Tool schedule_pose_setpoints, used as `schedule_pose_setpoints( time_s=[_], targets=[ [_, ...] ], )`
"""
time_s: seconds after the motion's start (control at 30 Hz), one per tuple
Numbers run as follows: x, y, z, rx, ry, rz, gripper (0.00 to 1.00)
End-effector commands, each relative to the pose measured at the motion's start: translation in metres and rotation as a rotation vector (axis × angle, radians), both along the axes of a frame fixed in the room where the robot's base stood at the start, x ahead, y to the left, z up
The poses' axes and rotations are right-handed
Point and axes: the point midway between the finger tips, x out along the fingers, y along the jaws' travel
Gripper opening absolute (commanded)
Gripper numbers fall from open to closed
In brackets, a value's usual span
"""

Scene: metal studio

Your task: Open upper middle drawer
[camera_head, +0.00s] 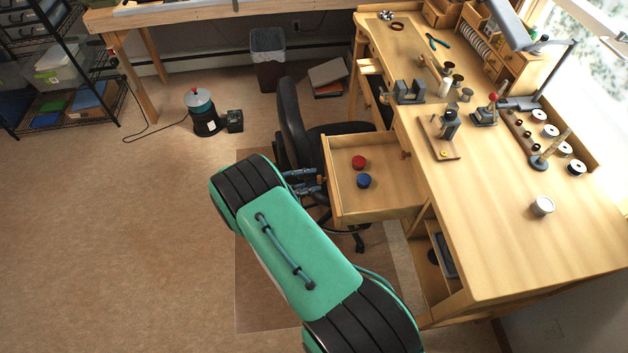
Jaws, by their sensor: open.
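A wooden drawer (385,207) is pulled well out of the workbench (480,240), toward the left. A red round object (359,162) and a blue round object (364,181) lie inside it. My gripper (318,182) is at the drawer's front panel, near its middle, with its fingers pointing right. The fingers are open, but the front panel's outer face and its handle are mostly hidden, so I cannot tell whether they touch. My green and black arm reaches up from the bottom of the view.
A black office chair (291,120) stands right behind my gripper, close to the drawer. Tools and a bench vise (409,92) sit on the workbench top. A vacuum-like canister (203,112) is on the floor at upper left. The floor at left is clear.

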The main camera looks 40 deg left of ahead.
Motion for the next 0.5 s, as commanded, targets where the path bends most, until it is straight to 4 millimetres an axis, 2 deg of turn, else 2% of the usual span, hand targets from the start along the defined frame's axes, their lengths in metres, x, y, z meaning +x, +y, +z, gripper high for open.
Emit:
schedule_pose_setpoints(
  time_s=[0.5],
  targets=[
    [-0.064,0.049,0.000,0.001,0.000,0.001,0.44]
  ],
)
